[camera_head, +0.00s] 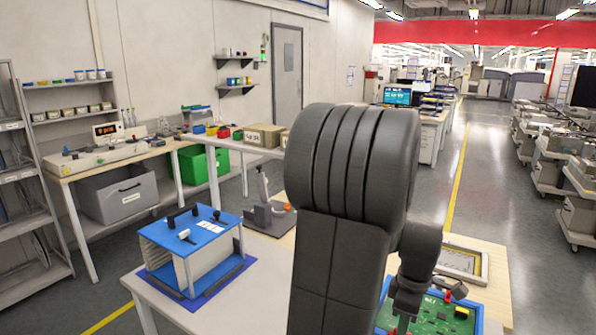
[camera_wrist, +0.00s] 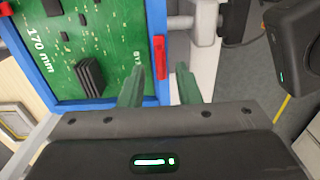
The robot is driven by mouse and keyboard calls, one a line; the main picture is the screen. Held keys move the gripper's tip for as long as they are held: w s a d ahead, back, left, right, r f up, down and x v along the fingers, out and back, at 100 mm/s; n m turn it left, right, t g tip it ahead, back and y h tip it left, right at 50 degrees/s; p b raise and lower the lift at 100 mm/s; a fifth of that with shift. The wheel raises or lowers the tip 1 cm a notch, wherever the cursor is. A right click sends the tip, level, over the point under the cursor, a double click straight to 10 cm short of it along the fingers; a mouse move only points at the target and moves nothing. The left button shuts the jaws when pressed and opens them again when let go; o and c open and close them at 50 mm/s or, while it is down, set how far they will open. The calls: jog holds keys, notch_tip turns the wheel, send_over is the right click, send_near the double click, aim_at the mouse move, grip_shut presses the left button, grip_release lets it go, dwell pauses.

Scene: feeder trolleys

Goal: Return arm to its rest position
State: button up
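My arm fills the middle of the head view, its dark upper joint raised and hiding part of the bench behind it. In the wrist view my gripper (camera_wrist: 160,72) has its two green fingers apart, with nothing held between them. Beyond the fingers is a green circuit board (camera_wrist: 112,42) in a blue frame, with a red part at its right edge. The fingers appear apart from the board, but the gap is hard to judge. In the head view the board (camera_head: 440,318) is partly hidden behind my arm.
A blue-topped fixture (camera_head: 195,232) stands on the bench left of my arm. A grey device (camera_head: 268,210) stands behind it. Feeder trolleys (camera_head: 550,165) line the far right, beside clear floor.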

notch_tip(320, 180, down, 2)
jog(key=shift+f, duration=0.15)
dwell(0.4)
